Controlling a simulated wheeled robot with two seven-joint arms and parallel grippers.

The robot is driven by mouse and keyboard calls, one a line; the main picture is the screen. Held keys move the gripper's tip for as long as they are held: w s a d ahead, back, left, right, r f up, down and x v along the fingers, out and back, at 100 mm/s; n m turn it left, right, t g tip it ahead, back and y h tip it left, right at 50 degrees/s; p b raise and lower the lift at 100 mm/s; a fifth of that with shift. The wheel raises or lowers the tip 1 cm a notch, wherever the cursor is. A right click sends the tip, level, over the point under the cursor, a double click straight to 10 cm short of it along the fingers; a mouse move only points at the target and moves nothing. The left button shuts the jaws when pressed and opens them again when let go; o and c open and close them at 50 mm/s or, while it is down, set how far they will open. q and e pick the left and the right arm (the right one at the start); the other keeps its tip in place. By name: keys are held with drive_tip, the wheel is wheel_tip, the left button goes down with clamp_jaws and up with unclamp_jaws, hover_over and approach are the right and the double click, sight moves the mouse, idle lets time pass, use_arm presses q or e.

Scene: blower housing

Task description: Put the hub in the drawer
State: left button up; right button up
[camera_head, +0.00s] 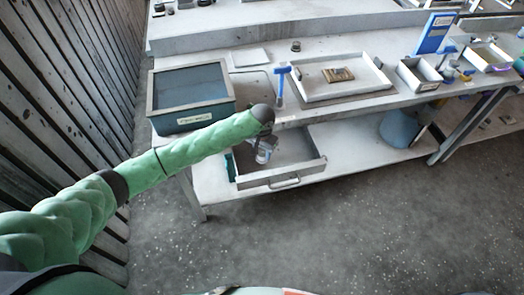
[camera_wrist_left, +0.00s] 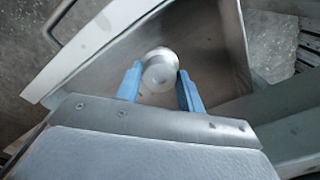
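The hub (camera_wrist_left: 160,72) is a round silver-grey metal part with a raised centre. In the left wrist view it sits between the two blue fingertips of my left gripper (camera_wrist_left: 160,82), which look closed against its sides. In the head view my left gripper (camera_head: 263,153) points down into the open drawer (camera_head: 268,181), near its left side. The drawer is a grey metal box with a handle at the front, pulled out below the tabletop. The drawer's inside (camera_wrist_left: 215,50) lies behind the hub in the wrist view. Whether the hub touches the drawer floor is unclear. My right gripper is out of view.
On the table above stand a dark blue-green bin (camera_head: 190,118), a blue-handled tool (camera_head: 281,82) and a white tray (camera_head: 318,92) with a brownish part (camera_head: 338,75). A blue bucket (camera_head: 397,129) stands on the lower shelf to the right. The floor in front is clear.

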sight(262, 153)
use_arm(q)
drive_tip(key=o, duration=0.3)
drive_tip(key=shift+r, duration=0.1)
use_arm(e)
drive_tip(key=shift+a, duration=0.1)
use_arm(q)
drive_tip(key=shift+r, duration=0.35)
wheel_tip(262, 153, up, 4)
drive_tip(key=shift+f+b, duration=0.15)
drive_tip(key=shift+b, duration=0.95)
drive_tip(key=shift+r+b, duration=1.35)
drive_tip(key=shift+r, duration=3)
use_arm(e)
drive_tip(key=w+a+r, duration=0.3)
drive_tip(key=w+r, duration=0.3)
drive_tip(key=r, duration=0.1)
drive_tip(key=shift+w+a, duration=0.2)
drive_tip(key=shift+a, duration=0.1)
